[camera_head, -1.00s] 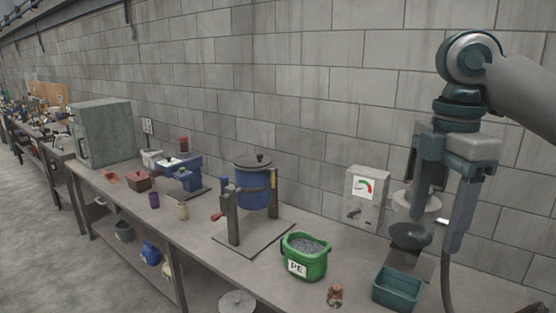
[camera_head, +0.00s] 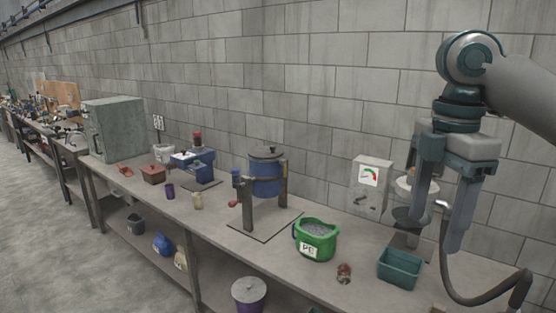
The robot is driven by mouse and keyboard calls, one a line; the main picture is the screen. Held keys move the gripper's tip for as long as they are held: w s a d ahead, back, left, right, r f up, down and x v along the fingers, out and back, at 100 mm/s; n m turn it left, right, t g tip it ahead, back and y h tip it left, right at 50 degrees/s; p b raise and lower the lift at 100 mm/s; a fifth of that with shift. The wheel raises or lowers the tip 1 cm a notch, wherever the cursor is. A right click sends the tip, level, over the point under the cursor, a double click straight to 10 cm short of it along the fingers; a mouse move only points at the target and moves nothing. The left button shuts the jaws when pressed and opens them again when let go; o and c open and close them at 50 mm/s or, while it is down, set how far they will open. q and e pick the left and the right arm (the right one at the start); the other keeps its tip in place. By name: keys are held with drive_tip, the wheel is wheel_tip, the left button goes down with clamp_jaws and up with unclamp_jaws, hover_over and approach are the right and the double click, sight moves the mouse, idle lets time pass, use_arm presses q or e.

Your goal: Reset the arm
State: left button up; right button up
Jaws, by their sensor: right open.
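My right gripper (camera_head: 440,200) hangs at the right of the head view, fingers pointing down. It is open and empty. It is in front of the grey machine with a dial (camera_head: 371,178) and its dark bowl, partly hiding them. A teal bin (camera_head: 399,269) lies below the fingertips, apart from them. My right arm comes in from the upper right edge. My left gripper does not show.
A green bucket marked PE (camera_head: 316,241) holds grey pellets. Left of it a blue lidded drum (camera_head: 266,175) stands in a frame. A small brown item (camera_head: 344,270) lies near the bench (camera_head: 222,226) edge. A grey cabinet (camera_head: 115,130) stands farther left.

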drive_tip(key=w+a+f+m+t+y+b, duration=0.25)
drive_tip(key=w+a+f+m, duration=0.2)
drive_tip(key=w+f, duration=0.85)
drive_tip(key=w+a+f+m+t+y+b, duration=0.1)
drive_tip(key=w+a+f+m+y+b, duration=0.3)
drive_tip(key=w+f, duration=0.9)
drive_tip(key=s+d+f+m+t+h, duration=0.1)
drive_tip(key=f+m, duration=0.1)
drive_tip(key=f, duration=1.1)
drive_tip(key=s+d+f+m+h, duration=0.1)
drive_tip(key=s+f+m, duration=0.1)
drive_tip(key=f, duration=1.2)
drive_tip(key=s+d+f+m+t+h, duration=0.1)
drive_tip(key=f+m, duration=0.1)
drive_tip(key=f, duration=1.1)
drive_tip(key=s+d+f+m+g+h+b, duration=0.1)
drive_tip(key=s+d+f+b, duration=0.15)
drive_tip(key=s+f, duration=1.2)
drive_tip(key=s+d+f+m+g+h+b, duration=0.15)
drive_tip(key=s+d+f, duration=0.25)
drive_tip(key=s+f, duration=1.6)
drive_tip(key=s, duration=0.7)
drive_tip(key=s+f+g+b, duration=0.1)
drive_tip(key=s+f, duration=0.5)
drive_tip(key=s, duration=0.7)
drive_tip(key=s+f+g+h+b, duration=0.1)
drive_tip(key=s+f, duration=0.5)
drive_tip(key=s, duration=0.6)
drive_tip(key=shift+s+a, duration=0.2)
drive_tip(key=shift+s, duration=0.1)
